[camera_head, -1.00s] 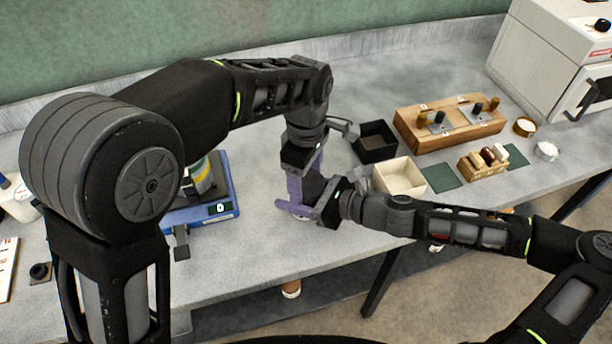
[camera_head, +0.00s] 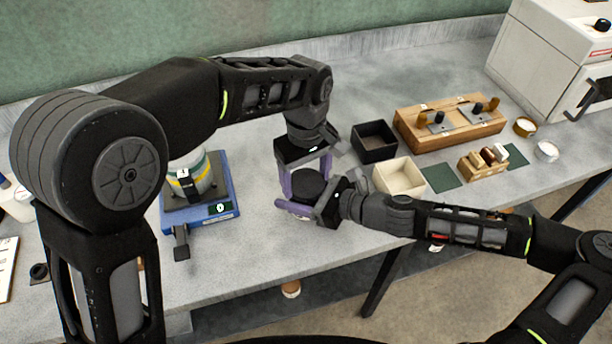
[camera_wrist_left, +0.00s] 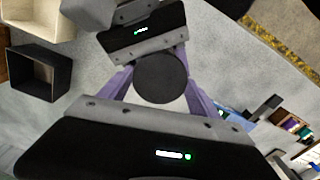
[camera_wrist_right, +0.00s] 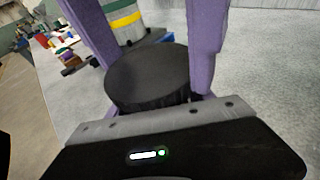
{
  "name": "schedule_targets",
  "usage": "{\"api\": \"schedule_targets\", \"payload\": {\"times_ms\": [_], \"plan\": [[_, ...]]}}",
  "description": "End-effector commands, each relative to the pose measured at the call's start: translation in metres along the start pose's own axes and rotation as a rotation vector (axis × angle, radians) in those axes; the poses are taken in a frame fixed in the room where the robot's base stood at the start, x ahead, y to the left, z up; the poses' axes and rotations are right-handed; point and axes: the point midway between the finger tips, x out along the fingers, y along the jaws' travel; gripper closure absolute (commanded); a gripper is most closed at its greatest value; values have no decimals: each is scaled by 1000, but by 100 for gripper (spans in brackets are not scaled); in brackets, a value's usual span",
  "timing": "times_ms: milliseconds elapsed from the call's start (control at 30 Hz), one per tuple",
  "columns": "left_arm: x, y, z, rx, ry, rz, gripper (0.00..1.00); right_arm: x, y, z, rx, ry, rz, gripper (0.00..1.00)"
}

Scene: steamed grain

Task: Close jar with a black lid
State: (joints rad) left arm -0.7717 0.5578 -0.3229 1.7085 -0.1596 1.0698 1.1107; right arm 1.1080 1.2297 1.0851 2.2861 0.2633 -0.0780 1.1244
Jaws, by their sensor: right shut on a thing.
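The jar (camera_head: 304,217) is mostly hidden between my two grippers, with only a pale bit of its base showing. Its black lid (camera_head: 308,184) sits on top, round and flat. The lid also shows in the left wrist view (camera_wrist_left: 161,78) and the right wrist view (camera_wrist_right: 147,77). My right gripper (camera_head: 305,207) is shut on the jar from the side, below the lid. My left gripper (camera_head: 304,178) points down from above, its purple fingers open on either side of the lid. Whether a finger touches the lid is hard to tell.
A blue scale (camera_head: 226,209) with a banded container (camera_head: 196,178) on it stands to the left. A black box (camera_head: 374,141) and a cream box (camera_head: 399,177) stand close on the right. A wooden block (camera_head: 450,123) is farther back. The table's front edge is near the jar.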

Motion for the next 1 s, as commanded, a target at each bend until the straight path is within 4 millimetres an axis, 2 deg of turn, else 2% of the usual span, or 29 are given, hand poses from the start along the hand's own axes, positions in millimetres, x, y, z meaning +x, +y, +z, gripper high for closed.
{"api": "schedule_targets", "payload": {"times_ms": [33,233,567,833,1000], "plan": [[0,0,0,-1,0,0,23,0,0,0,0,0,0,100],[0,0,0,-2,0,0,7,0,0,0,0,0,1,100],[-4,1,1,-1,0,4,7,0,1,0,-1,0,2,100],[-35,2,0,-1,0,5,7,0,1,0,0,0,1,100],[-45,1,0,-2,0,2,7,0,0,0,0,0,1,100]]}}
